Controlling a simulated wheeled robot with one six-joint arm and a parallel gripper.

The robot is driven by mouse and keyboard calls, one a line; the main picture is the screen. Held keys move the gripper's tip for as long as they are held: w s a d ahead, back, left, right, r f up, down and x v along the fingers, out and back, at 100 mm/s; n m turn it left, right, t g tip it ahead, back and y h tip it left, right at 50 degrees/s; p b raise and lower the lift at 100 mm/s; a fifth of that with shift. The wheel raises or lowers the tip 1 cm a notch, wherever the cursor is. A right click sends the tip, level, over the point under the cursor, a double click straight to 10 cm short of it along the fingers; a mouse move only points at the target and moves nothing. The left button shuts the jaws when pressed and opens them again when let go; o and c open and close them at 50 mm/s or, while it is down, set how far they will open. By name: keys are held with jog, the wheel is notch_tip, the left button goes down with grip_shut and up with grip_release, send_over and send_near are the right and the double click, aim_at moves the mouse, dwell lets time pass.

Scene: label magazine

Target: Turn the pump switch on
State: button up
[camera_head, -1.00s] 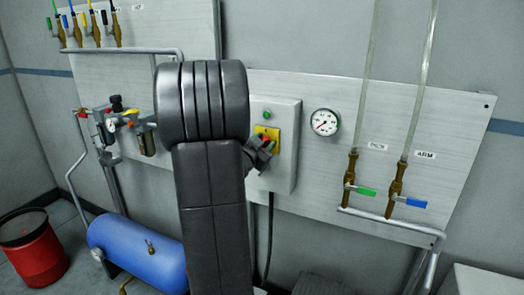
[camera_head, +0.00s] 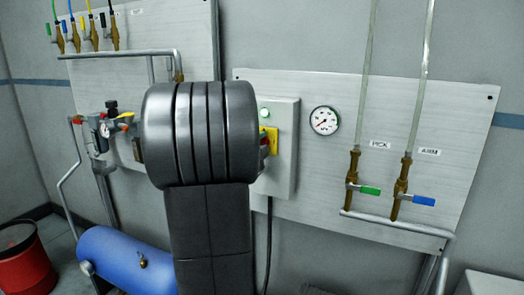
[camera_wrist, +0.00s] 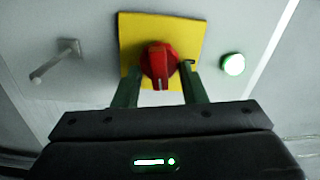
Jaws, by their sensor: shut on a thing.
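The pump switch (camera_wrist: 159,64) is a red rotary knob on a yellow plate (camera_wrist: 190,32), seen in the wrist view. My gripper (camera_wrist: 160,80) has one finger on each side of the red knob and is shut on it. A round indicator lamp (camera_wrist: 233,65) beside the plate glows green in the wrist view. In the head view the lit lamp (camera_head: 265,114) sits above the yellow plate (camera_head: 272,139) on a grey box (camera_head: 287,165). My dark arm hides most of the knob and my gripper there.
A pressure gauge (camera_head: 324,121) is right of the box. Two brass valves with a green handle (camera_head: 370,190) and a blue handle (camera_head: 424,201) stand farther right. A blue tank (camera_head: 125,258) and a red bin (camera_head: 27,265) are at lower left.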

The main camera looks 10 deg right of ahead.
jog(key=shift+f+m+b, duration=0.1)
jog(key=shift+m+b, duration=0.5)
jog(key=shift+m, duration=0.5)
jog(key=o, duration=1)
jog(key=v, duration=1.3)
jog(key=shift+s+a, duration=0.2)
jog(key=shift+s, duration=0.15)
